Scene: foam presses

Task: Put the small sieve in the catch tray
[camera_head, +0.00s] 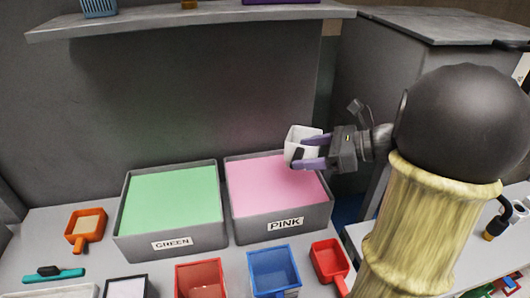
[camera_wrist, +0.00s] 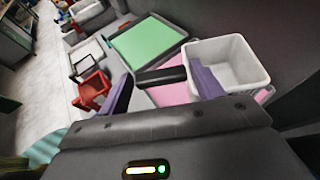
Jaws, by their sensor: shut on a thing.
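My gripper (camera_head: 303,152), with purple fingers, is shut on a white square container with a dark handle (camera_head: 299,136). It holds it up above the pink foam bin. In the wrist view the white container (camera_wrist: 232,62) is open-topped and looks empty, and its dark handle lies between the fingers. I cannot tell whether it is a sieve. An orange square piece with a short handle and pale inside (camera_head: 88,228), possibly a sieve, lies left of the green bin. A pale tray (camera_head: 62,292) shows partly at the bottom left; I cannot tell whether it is the catch tray.
The bins labelled GREEN (camera_head: 170,242) and PINK (camera_head: 285,225) stand at the back. In front are a red bin (camera_head: 201,281), a blue bin (camera_head: 273,273), a red handled scoop (camera_head: 328,259) and a teal brush (camera_head: 55,274). A shelf (camera_head: 190,17) overhangs the back.

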